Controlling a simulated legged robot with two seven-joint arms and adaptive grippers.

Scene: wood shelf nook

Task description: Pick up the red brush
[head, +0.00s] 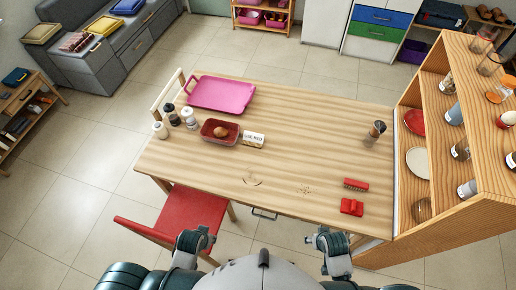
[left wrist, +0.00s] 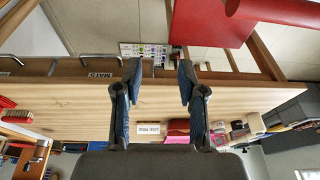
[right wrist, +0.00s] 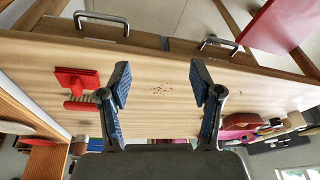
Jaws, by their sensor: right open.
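A red brush (head: 356,185) with a ridged, bristle-like edge lies on the wooden table near its right end. A second red piece (head: 352,207), flat with a raised block, lies just in front of it. In the right wrist view the ridged brush (right wrist: 78,106) is partly behind the left finger, and the flat red piece (right wrist: 76,79) lies beside it. My right gripper (right wrist: 160,90) is open and empty, off the table's front edge in the head view (head: 328,240). My left gripper (left wrist: 159,85) is open and empty, near the red chair (head: 196,212).
A wooden shelf (head: 436,150) with plates and jars stands at the table's right end. A pepper mill (head: 375,132) stands behind the brush. A pink tray (head: 221,94), a red bin (head: 220,132) with a brown item and several shakers occupy the left. The table's middle is clear.

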